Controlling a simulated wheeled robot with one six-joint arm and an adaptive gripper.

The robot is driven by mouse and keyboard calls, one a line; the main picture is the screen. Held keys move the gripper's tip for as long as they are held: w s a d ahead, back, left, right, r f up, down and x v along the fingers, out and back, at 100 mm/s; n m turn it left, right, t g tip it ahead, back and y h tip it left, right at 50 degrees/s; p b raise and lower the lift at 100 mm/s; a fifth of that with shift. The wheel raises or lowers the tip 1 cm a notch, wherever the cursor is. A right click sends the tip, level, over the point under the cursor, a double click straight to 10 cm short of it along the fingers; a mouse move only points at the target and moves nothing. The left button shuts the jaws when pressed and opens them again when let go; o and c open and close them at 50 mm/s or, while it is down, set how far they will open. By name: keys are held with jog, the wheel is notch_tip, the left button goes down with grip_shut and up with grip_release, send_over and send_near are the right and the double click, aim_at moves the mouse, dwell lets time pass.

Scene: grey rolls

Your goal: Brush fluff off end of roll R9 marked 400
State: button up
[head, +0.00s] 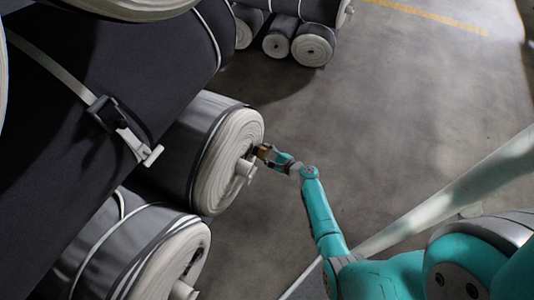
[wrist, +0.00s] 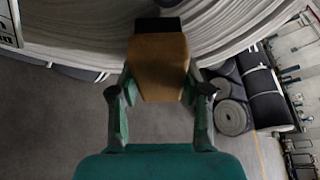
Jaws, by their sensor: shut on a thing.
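My gripper (head: 271,156) is shut on a brush (wrist: 160,66) with a brown wooden block and dark bristles. In the wrist view the bristles point away from me, over the pale layered end of a roll (wrist: 80,35); they seem to be at its face, but contact is not clear. In the head view the brush is at the right side of the end of a grey roll (head: 222,165), just above its protruding pale core. No number is legible, so I cannot confirm that this is R9. No fluff can be made out.
Another grey roll (head: 165,262) lies just below, and a large strapped dark roll (head: 80,85) lies at upper left, with a buckle (head: 118,125). Several smaller rolls (head: 313,46) lie farther back. Open concrete floor (head: 400,90) is to the right.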

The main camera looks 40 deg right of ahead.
jog(key=shift+w, duration=0.25)
jog(key=shift+w+d, duration=0.35)
jog(key=shift+d, duration=0.55)
jog(key=shift+w+d, duration=0.3)
jog(key=shift+d, duration=0.6)
jog(key=shift+a, duration=0.1)
jog(key=shift+s+a, duration=0.25)
jog(key=shift+a, duration=0.7)
jog(key=shift+s+a, duration=0.25)
jog(key=shift+a, duration=0.7)
jog(key=shift+s, duration=0.1)
jog(key=shift+s+d, duration=0.35)
jog(key=shift+s, duration=0.55)
jog(key=shift+s+d, duration=0.4)
jog(key=shift+s, duration=0.55)
jog(key=shift+s+d, duration=0.35)
jog(key=shift+s, duration=0.55)
